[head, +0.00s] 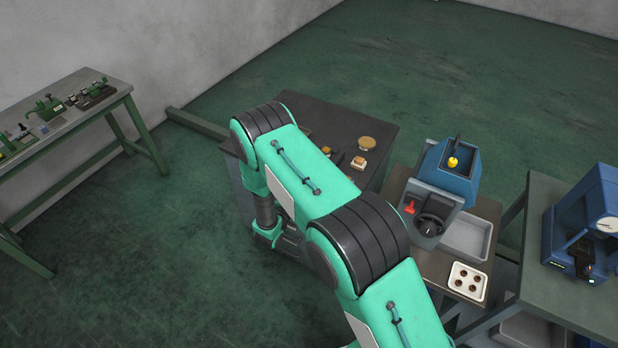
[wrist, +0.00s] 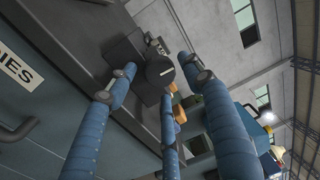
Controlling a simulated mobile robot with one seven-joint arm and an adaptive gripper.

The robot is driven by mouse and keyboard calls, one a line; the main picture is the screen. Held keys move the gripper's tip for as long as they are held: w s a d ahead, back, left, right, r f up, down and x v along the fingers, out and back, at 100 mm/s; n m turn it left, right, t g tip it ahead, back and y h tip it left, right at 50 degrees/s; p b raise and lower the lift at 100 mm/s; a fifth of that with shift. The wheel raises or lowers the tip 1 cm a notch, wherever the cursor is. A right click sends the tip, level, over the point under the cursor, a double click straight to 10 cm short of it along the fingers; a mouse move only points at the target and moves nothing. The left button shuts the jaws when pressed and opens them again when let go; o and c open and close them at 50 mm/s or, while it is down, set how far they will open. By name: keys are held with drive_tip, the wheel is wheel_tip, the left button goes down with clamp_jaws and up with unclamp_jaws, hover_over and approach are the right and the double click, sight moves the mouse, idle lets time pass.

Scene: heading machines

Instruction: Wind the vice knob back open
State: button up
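In the wrist view, a dark round knob (wrist: 160,71) with a pale mark on its face sits beyond my fingers, at the dark block-shaped body that looks like the vice (wrist: 122,54). My gripper (wrist: 158,80) has its blue fingers spread wide, on the left, right and below the knob. The fingers look open and empty; I cannot tell whether any touches the knob. In the head view my teal arm hides the knob, the vice and my fingers.
The dark cabinet (head: 383,122) carries a brass disc (head: 367,143) and a small block (head: 358,163). To its right stand a blue machine (head: 450,165), a grey bin (head: 465,237) and a white tray (head: 468,281). A tool bench (head: 70,122) stands left; the floor between is clear.

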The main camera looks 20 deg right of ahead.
drive_tip(key=shift+a+r, duration=0.1)
drive_tip(key=v, duration=1.2)
drive_tip(key=shift+w, duration=0.1)
idle(0.5)
drive_tip(key=m+b, duration=0.2)
drive_tip(key=m, duration=0.4)
drive_tip(key=a+m+g+b, duration=0.1)
drive_tip(key=m+b, duration=0.2)
drive_tip(key=m, duration=0.4)
drive_tip(key=a+m+b, duration=0.1)
drive_tip(key=m+b, duration=0.2)
drive_tip(key=m, duration=0.3)
drive_tip(key=shift+r+m, duration=0.3)
drive_tip(key=shift+r, duration=0.05)
drive_tip(key=shift+d, duration=0.15)
drive_tip(key=b+x, duration=0.1)
drive_tip(key=x, duration=1.2)
drive_tip(key=shift+w+d, duration=0.15)
drive_tip(key=shift+d, duration=0.15)
